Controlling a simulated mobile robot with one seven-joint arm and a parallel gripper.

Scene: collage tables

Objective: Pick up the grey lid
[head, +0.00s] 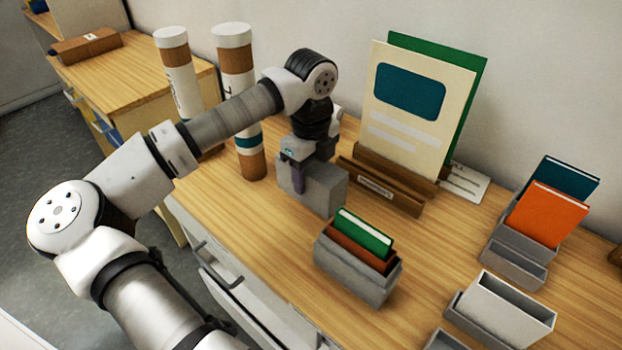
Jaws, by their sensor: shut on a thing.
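My gripper (299,182) is at the middle of the wooden table, pointing down. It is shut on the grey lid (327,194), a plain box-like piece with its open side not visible. One finger lies against its near face; the other finger is hidden behind it. The lid is upright, just left of the wooden stand, and I cannot tell whether it touches the table top.
A wooden stand (384,193) holds tall cards close to the right. A grey box (352,276) with green and brown books stands in front. More grey boxes (503,312) stand at right. Two capped brown-and-white tubes (238,85) stand behind my arm at left.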

